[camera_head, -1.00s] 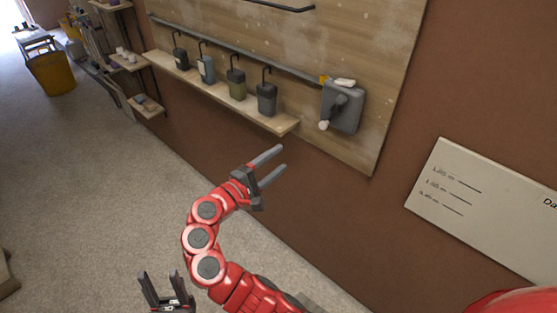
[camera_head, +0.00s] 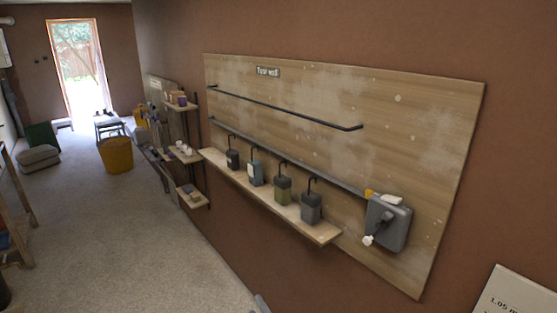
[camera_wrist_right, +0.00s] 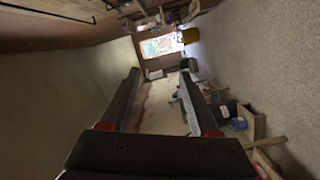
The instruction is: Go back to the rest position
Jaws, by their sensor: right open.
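My right gripper (camera_wrist_right: 160,74) is open in the right wrist view, its two dark fingers apart with nothing between them. In the head view only a small grey tip (camera_head: 261,304), likely a finger of that gripper, shows at the bottom edge. It is well below the wooden wall board (camera_head: 420,150) and apart from it. My left gripper is not in view.
The board carries two dark rails, a shelf (camera_head: 322,232) with several hooked containers, and a grey box (camera_head: 388,222) at its right. A yellow bucket (camera_head: 116,154) stands farther back. The floor (camera_head: 130,250) at left is largely clear.

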